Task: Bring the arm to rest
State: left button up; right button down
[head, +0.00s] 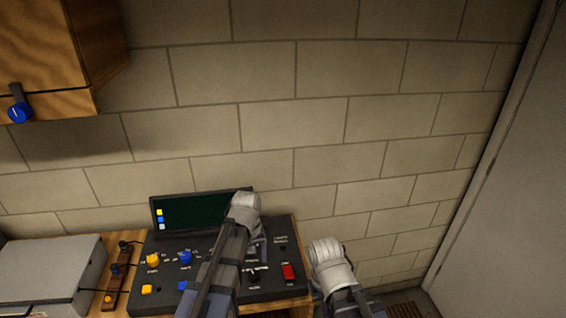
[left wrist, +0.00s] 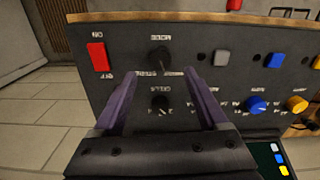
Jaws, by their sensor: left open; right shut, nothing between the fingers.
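My left arm reaches over a dark control panel (head: 215,288) in the head view. Its gripper is mostly hidden there behind my own arm. In the left wrist view my left gripper (left wrist: 163,85) is open, its two purple fingers spread in front of the panel face. Nothing is held, and I cannot tell if the fingers touch the panel. My right arm is at the lower middle of the head view; its fingers are not visible.
The panel has a red switch (head: 289,272), yellow and blue knobs, and a dark screen (head: 185,211). A grey box (head: 50,268) stands to its left. A wooden cabinet (head: 60,45) hangs upper left. A block wall is behind; a grey door (head: 510,190) is at right.

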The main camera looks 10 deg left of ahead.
pick_arm(q)
jog(key=s+d+f+m+b, duration=0.2)
jog(key=s+d+m, duration=0.2)
jog(key=s, duration=0.3)
jog(key=s+d+f+m+y+b, duration=0.1)
jog(key=s+d+f+m+b, duration=0.2)
jog(key=s+d, duration=0.3)
jog(key=shift+s+d+m, duration=0.2)
jog(key=shift+s+m, duration=0.3)
jog(key=shift+m, duration=0.1)
